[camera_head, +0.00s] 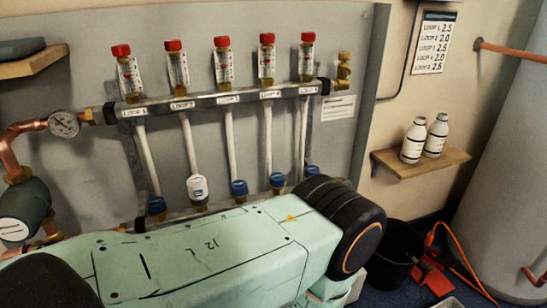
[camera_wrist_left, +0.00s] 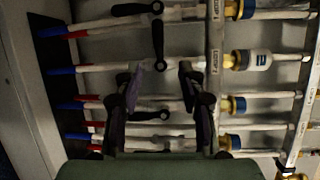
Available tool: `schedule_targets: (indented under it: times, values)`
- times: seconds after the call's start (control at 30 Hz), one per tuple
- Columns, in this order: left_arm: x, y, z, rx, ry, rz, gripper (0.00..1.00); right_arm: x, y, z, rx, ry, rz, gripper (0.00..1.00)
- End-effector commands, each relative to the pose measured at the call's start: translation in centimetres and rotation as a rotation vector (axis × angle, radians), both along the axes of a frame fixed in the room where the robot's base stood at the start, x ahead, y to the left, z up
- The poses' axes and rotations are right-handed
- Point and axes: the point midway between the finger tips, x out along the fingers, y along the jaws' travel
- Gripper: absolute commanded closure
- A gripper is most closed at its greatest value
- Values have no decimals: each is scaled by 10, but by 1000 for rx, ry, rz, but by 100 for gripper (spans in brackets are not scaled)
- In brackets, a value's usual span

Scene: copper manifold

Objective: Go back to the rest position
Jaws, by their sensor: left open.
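The copper manifold's upper rail (camera_head: 215,98) runs across the grey wall panel, with several red-capped flow meters (camera_head: 222,60) standing on it. White pipes run down from it to a lower row of blue caps (camera_head: 239,188). One position there has a white actuator (camera_head: 197,187) in place of a blue cap; it also shows in the left wrist view (camera_wrist_left: 250,60). My left gripper (camera_wrist_left: 160,70) is open and empty in the left wrist view, in front of black lever handles (camera_wrist_left: 157,40) and pipes. In the head view my pale green arm hides the area below the manifold. My right gripper is not visible.
A pressure gauge (camera_head: 63,124) and copper pipe are at left. A wooden shelf (camera_head: 425,166) with two white bottles (camera_head: 414,140) is at right. A black bucket (camera_head: 391,254), red tools (camera_head: 432,277) and an orange cable are on the floor beside a large grey tank (camera_head: 510,180).

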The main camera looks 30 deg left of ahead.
Motion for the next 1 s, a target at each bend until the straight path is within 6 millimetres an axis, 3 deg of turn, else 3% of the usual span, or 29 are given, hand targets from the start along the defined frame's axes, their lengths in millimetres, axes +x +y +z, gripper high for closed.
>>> schedule_targets:
  times: [0.27, 0.43, 0.57, 0.77, 1.0]
  values:
    - [5, 6, 1, -53, -21, -31, 60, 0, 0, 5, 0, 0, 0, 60]
    - [14, 19, -3, -285, -82, -114, 60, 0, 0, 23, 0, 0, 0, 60]
    - [7, 17, -10, -519, -104, -134, 60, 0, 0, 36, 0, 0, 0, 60]
    - [-30, -4, -15, -890, -80, -56, 60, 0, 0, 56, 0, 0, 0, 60]
    - [-105, -50, 4, -1277, 21, 172, 60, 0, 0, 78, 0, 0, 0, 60]
